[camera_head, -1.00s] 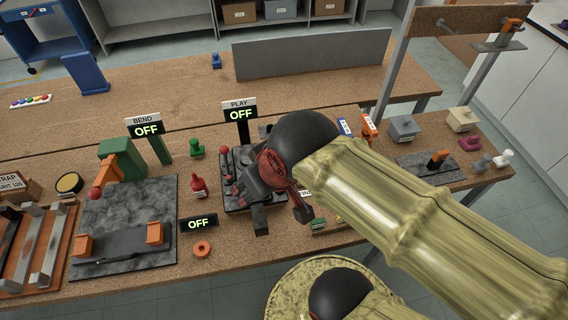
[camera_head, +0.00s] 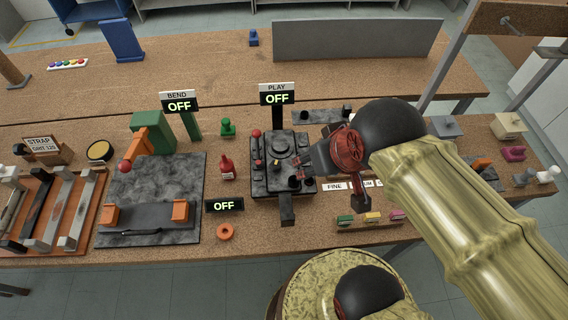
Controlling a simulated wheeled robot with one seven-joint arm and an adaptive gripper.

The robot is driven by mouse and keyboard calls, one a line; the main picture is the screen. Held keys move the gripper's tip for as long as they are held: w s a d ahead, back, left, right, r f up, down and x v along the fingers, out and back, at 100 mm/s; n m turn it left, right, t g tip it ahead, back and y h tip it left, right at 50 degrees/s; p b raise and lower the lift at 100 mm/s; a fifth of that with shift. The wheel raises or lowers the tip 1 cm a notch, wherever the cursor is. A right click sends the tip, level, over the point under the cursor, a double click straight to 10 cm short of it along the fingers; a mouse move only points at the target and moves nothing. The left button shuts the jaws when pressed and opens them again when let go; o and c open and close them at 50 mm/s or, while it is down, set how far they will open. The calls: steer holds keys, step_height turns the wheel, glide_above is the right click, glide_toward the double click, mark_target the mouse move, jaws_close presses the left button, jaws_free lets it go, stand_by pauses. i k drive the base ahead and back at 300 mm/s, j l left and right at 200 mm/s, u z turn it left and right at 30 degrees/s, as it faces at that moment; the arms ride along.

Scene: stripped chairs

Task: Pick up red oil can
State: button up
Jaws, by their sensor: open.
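The red oil can (camera_head: 227,167) is a small red bottle with a pale label and a narrow top. It stands upright on the brown workbench, between the bending machine and the black machine under the PLAY sign. My gripper (camera_head: 312,168) is at the end of my arm, to the right of the can and over the right side of the black machine. It is open, with nothing seen between its fingers, and apart from the can. My wrist partly hides the fingers and the bench behind them.
The black machine (camera_head: 265,185) lies between my gripper and the can. A green figure (camera_head: 228,127) stands behind the can; an OFF display (camera_head: 225,205) and an orange ring (camera_head: 225,232) are in front. The bending machine (camera_head: 150,215) is left. Small colored blocks (camera_head: 372,217) lie at the front right.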

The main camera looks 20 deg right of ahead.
mark_target(226, 166)
steer(key=k+j+u, duration=0.15)
steer(key=u, duration=0.25)
steer(key=k+j+u, duration=0.15)
steer(key=j+u, duration=0.6)
steer(key=k, duration=0.05)
